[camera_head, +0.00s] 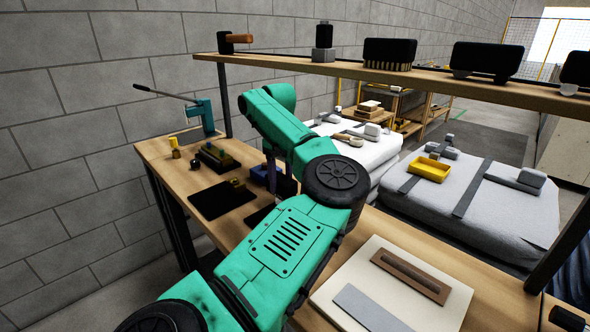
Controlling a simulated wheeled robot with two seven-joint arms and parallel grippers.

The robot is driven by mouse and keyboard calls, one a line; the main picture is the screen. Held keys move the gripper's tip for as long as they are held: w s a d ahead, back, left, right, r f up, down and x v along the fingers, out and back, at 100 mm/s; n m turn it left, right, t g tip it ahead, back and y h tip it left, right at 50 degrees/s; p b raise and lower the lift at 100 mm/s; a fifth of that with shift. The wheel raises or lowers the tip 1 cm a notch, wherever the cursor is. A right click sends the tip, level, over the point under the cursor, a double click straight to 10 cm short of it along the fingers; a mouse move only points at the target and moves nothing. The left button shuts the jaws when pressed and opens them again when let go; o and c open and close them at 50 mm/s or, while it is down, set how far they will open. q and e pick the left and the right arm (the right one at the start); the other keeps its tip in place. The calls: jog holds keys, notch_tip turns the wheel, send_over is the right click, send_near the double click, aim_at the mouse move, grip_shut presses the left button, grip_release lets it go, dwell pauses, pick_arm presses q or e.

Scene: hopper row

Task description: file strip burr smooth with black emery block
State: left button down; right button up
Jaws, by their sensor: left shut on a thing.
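My left arm reaches up from the bottom and bends down over the bench, covering much of its middle. My left gripper (271,178) shows only in part behind the arm, close to a blue fixture (285,184) on the bench. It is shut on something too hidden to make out. A flat grey strip (372,308) and a brown slotted piece (411,276) lie on a cream board (343,278) at the front right. I cannot tell a burr on the strip. I cannot pick out the black emery block with certainty. My right gripper is not in view.
A teal lever tool (207,115) stands at the bench's far left. A black mat (222,200) and small brass pieces (174,147) lie nearby. A shelf (420,78) with a hammer, brush and dark blocks spans above. White-covered pallets (470,205) stand behind.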

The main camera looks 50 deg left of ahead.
aim_at(293, 186)
pick_arm(q)
jog(key=shift+d+f, duration=0.15)
jog(key=shift+d, duration=0.05)
jog(key=d+b, duration=0.3)
jog(key=shift+w+d, duration=0.3)
jog(key=shift+d, duration=0.3)
